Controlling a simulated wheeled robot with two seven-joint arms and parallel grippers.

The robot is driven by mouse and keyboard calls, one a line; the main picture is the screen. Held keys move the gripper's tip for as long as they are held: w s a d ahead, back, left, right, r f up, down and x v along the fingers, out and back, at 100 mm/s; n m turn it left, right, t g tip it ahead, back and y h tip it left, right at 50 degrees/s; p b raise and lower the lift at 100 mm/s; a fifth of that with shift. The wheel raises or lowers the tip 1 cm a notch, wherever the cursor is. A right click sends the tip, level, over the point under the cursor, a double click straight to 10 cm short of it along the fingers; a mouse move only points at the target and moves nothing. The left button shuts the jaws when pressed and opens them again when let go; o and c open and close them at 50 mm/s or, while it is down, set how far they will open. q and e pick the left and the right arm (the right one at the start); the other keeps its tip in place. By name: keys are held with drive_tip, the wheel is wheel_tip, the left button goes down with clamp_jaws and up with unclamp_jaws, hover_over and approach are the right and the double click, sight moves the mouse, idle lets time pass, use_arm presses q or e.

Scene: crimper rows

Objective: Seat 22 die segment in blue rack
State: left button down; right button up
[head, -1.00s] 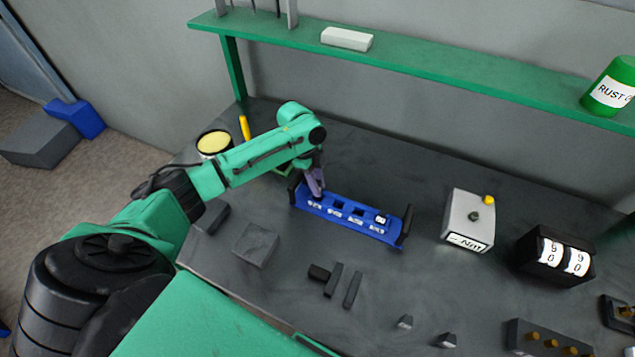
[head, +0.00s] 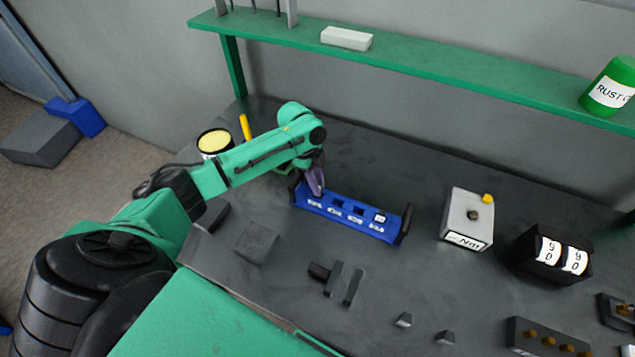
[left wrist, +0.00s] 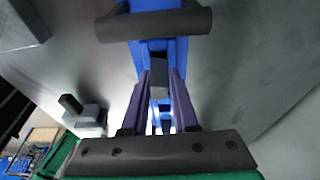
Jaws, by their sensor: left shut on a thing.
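The blue rack (head: 350,216) lies on the dark bench in the head view, with a row of pockets, white labels along its front and a dark handle at each end. One segment with a white top (head: 380,217) sits toward its right end. My left gripper (head: 317,192) is over the left end of the rack, pointing down. In the left wrist view its purple fingers (left wrist: 160,92) are shut on a small dark grey block, the die segment (left wrist: 159,76), with the blue rack (left wrist: 175,52) behind it. Whether the block is inside a pocket is hidden. My right gripper is not in view.
Right of the rack stand a grey box with a yellow knob (head: 468,217) and a black counter (head: 553,255). Dark blocks (head: 342,282) lie in front of the rack. A tin (head: 214,142) stands behind my left arm. A green shelf (head: 420,68) runs above the bench.

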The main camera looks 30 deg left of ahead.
use_arm(q)
drive_tip(key=shift+p, duration=0.3)
idle(0.4)
drive_tip(key=shift+f, duration=0.4)
drive_tip(key=shift+b+x, duration=0.75)
drive_tip(key=shift+x, duration=0.05)
drive_tip(key=c, duration=0.6)
unclamp_jaws()
drive_tip(key=shift+a, duration=0.2)
drive_tip(key=shift+f, duration=0.1)
